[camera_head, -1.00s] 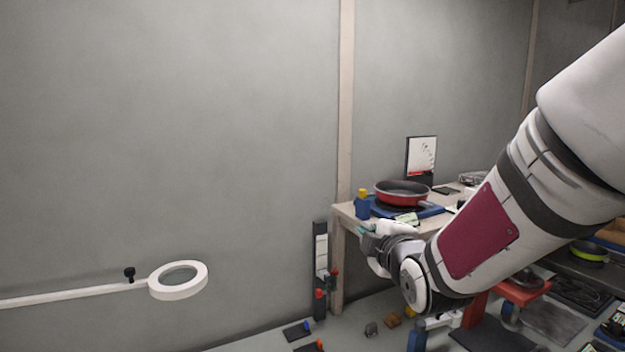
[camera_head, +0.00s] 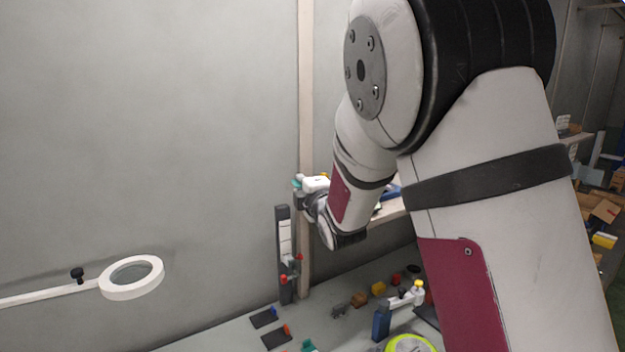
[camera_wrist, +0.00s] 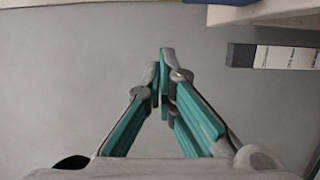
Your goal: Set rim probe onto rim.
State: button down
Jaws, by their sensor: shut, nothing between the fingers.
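My gripper (camera_head: 299,184) is beside the pale upright post, partly hidden by my arm. In the wrist view its teal-padded fingers (camera_wrist: 160,80) meet at the tips, shut and empty, over bare grey floor. A blue stand with a white arm and yellow knob (camera_head: 381,322) sits low in the middle of the head view, apart from my gripper; I cannot tell whether it is the rim probe. A yellow-green rim (camera_head: 411,343) shows at the bottom edge. The red pan is hidden behind my arm.
A dark upright rack (camera_head: 284,250) stands by the post, with small blocks (camera_head: 359,300) on the surface to its right. A white ring lamp (camera_head: 131,278) is at left. In the wrist view a table edge (camera_wrist: 270,12) is at the upper right.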

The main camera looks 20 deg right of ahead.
jog(key=shift+w+d, duration=0.2)
jog(key=shift+d, duration=0.65)
jog(key=shift+w+d, duration=0.15)
jog(key=shift+d, duration=0.7)
jog(key=shift+w+d+r, duration=0.1)
jog(key=shift+w+d, duration=0.15)
jog(key=shift+d, duration=0.45)
jog(key=shift+w+d, duration=0.2)
jog(key=shift+d, duration=0.5)
jog(key=shift+b, duration=0.3)
